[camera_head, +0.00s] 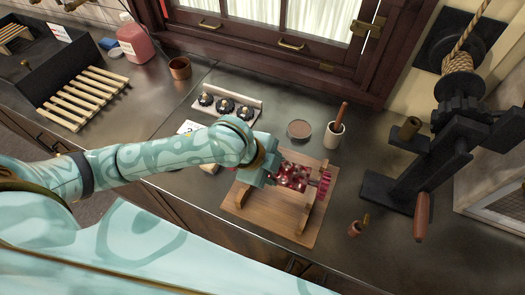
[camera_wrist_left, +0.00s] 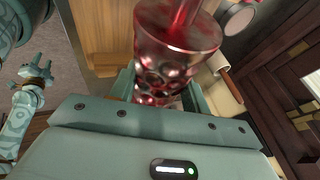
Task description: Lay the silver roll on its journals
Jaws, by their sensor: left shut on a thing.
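The silver roll (camera_head: 293,178), shiny with a dimpled surface and red stains, is held level by my left gripper (camera_head: 276,172). In the left wrist view the roll (camera_wrist_left: 178,50) stands out between the jaws, with a red-stained shaft at its end. A red toothed end (camera_head: 324,183) points right. Below is a wooden stand (camera_head: 270,222) with upright supports; the roll is over it, and I cannot tell whether its ends touch the supports. My arm hides the roll's left end. A teal arm end, probably my right gripper (camera_wrist_left: 31,68), is small at the left wrist view's edge.
A white cup with a wooden-handled tool (camera_head: 334,134) and a round dish (camera_head: 299,129) stand behind the stand. A small copper piece (camera_head: 355,229) lies at its right. A dark crank machine (camera_head: 440,165) rises at the right. A knob panel (camera_head: 228,106) is at the back.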

